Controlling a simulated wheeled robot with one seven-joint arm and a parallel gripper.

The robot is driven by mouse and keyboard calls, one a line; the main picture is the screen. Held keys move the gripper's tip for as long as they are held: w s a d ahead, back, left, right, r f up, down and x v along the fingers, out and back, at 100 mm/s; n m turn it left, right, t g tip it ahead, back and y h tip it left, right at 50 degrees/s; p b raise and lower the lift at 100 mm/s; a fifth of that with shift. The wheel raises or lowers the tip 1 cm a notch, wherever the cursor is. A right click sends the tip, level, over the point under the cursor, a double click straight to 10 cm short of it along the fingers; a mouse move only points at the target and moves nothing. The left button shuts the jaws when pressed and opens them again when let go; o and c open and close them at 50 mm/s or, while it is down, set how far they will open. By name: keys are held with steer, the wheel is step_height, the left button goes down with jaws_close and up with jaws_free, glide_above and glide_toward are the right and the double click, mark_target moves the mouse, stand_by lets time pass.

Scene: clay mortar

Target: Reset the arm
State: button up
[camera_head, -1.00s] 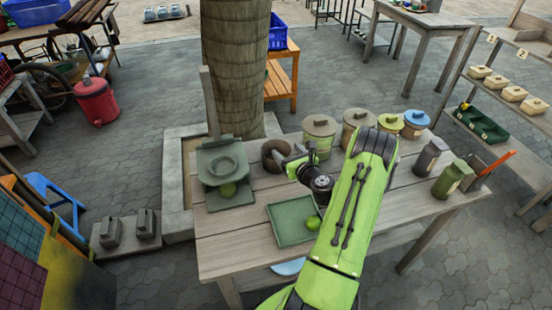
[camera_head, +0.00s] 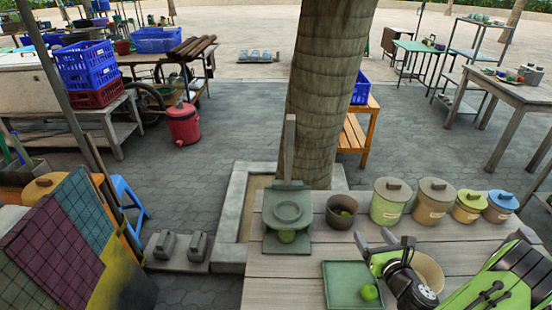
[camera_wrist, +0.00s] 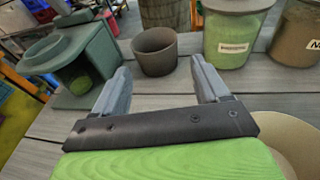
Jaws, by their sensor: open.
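My gripper (camera_head: 384,241) is open and empty, over the table's right front part, short of the brown bowl. In the wrist view its two grey fingers (camera_wrist: 162,82) are spread apart with nothing between them. The brown bowl (camera_head: 342,211) stands on the table and a green round thing shows inside it. The bowl also shows in the wrist view (camera_wrist: 155,52), ahead of the fingers and apart from them. A green press-like stand (camera_head: 289,205) is left of the bowl, with a green fruit (camera_head: 287,236) at its lower part. My arm fills the right front corner.
A green tray (camera_head: 340,301) holds a green fruit (camera_head: 369,292) close to my gripper's left. Several lidded canisters (camera_head: 390,203) line the table's back right. A tan bowl (camera_head: 430,268) is partly hidden behind my gripper. A tree trunk (camera_head: 325,90) rises behind the table.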

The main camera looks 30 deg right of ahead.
steer(key=w+a+r+n+g+y+p, duration=0.1)
steer(key=w+a+r+n+g+y, duration=0.15)
steer(key=a+n, duration=0.6)
steer(key=w+a+r+n+g+y+p, duration=0.15)
steer(key=a+r+n+y, duration=0.25)
steer(key=a+n, duration=0.45)
steer(key=w+a+r+n+g+y+p, duration=0.1)
steer(key=w+a+r+n+g+y, duration=0.2)
steer(key=a+n, duration=0.55)
steer(key=s+a+r+n+g+h+p, duration=0.1)
steer(key=s+a+r+n+h, duration=0.1)
steer(key=s+r+n, duration=0.5)
steer(key=s+a+r+n+g+h+p, duration=0.1)
steer(key=s+a+r+n+h, duration=0.1)
steer(key=s+a+r+n, duration=0.2)
steer(key=s+r+n, duration=0.3)
steer(key=s, duration=0.3)
steer(key=shift+a+p, duration=0.3)
steer(key=shift+s+r, duration=0.1)
